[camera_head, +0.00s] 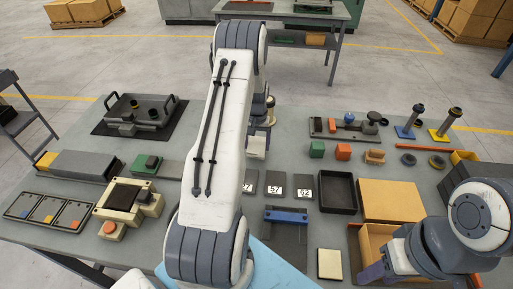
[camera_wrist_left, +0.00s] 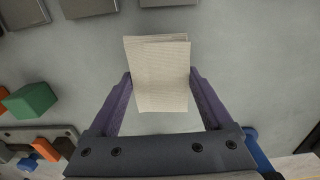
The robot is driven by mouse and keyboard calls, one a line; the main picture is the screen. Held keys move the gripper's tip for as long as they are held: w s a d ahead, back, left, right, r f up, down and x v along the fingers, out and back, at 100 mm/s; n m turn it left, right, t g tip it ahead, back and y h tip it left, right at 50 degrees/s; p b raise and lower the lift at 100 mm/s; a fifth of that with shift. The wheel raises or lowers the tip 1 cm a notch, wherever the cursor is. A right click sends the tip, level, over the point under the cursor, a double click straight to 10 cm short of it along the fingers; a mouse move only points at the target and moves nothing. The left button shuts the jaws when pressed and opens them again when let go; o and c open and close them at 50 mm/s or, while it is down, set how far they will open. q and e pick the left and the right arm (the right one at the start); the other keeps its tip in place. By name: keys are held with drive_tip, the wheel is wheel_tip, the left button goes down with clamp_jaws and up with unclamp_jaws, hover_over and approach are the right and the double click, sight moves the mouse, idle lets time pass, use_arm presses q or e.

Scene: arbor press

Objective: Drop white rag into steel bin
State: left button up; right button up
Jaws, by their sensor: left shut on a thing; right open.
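The white rag (camera_wrist_left: 162,85) is a folded cream-white block in the left wrist view. My left gripper (camera_wrist_left: 160,76) is shut on it, with a purple finger against each side. The rag is held over the grey table. In the head view my left arm's white link covers the middle of the table and hides the rag and left fingertips. I cannot make out a steel bin for certain in either view.
A green block (camera_head: 316,149), an orange block (camera_head: 343,152) and posts on blue and yellow bases are beyond. Fixtures crowd the left side. A cream pad (camera_head: 330,264) lies in front.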

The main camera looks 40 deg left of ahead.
sight(257, 145)
use_arm(q)
wheel_tip(257, 145, down, 2)
drive_tip(key=shift+f+p, duration=0.25)
drive_tip(key=shift+p, duration=0.15)
drive_tip(key=shift+f, duration=0.3)
drive_tip(key=shift+f, duration=0.2)
drive_tip(key=o, duration=1.3)
drive_tip(key=shift+c, duration=0.2)
